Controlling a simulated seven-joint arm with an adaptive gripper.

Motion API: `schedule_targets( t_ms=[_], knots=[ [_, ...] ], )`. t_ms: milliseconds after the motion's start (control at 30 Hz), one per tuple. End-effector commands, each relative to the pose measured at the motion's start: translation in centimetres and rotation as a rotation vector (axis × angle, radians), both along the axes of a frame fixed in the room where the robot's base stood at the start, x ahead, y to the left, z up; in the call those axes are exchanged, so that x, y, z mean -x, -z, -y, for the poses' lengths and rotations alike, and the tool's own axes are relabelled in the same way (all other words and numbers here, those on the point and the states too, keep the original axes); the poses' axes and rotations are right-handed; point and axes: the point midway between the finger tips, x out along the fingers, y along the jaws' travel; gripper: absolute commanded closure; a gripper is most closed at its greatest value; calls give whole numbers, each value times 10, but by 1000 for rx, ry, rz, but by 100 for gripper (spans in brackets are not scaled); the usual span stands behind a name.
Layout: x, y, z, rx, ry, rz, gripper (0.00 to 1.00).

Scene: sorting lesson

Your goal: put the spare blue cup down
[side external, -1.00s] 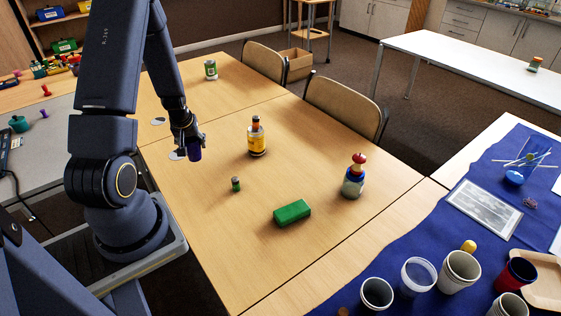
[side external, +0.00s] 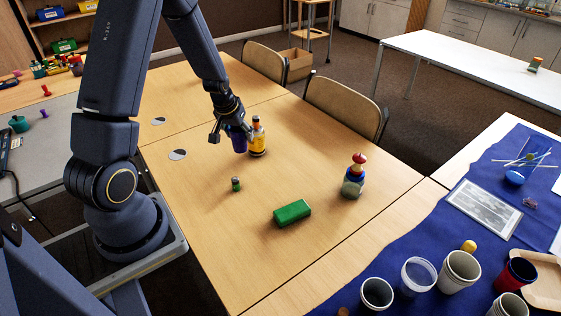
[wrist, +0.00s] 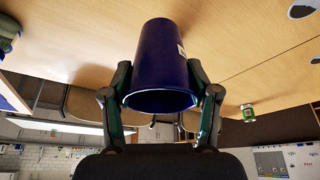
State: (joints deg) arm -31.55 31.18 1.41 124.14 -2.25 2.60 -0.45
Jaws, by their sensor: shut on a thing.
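The dark blue cup (side external: 238,140) is held by my gripper (side external: 230,128) over the wooden table (side external: 200,220), close beside a yellow-labelled bottle (side external: 257,140) in the side view. In the wrist view the cup (wrist: 161,62) sits between both fingers of my gripper (wrist: 161,100), which press on its sides near the rim. I cannot tell from the side view whether its underside touches the table.
A small green-topped jar (side external: 235,184), a green block (side external: 292,213) and a stack with a red top (side external: 354,176) stand on the table. Two grey discs lie at the left, one of them here (side external: 178,154). Several cups stand on the blue cloth (side external: 440,217). The table's front left is clear.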

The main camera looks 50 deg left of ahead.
Motion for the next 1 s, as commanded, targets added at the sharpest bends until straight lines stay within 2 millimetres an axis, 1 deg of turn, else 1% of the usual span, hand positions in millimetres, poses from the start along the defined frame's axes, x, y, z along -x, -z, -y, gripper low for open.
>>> schedule_targets(
  t_ms=[33, 100, 200, 333, 467, 733, 833, 900, 1000],
  knots=[
    [-20, 0, 17, -1, 61, 3, 52],
    [-40, 1, 37, -1, 123, 9, 52],
    [-56, 3, 60, -1, 185, 13, 52],
    [-64, 7, 76, 2, 225, 8, 52],
    [-83, 16, 74, 2, 234, 8, 52],
    [-152, 49, 54, 2, 232, 8, 52],
    [-167, 72, 49, 3, 232, 4, 52],
    [-178, 83, 46, 2, 231, 7, 52],
    [-187, 94, 43, 3, 231, 7, 52]
  ],
)
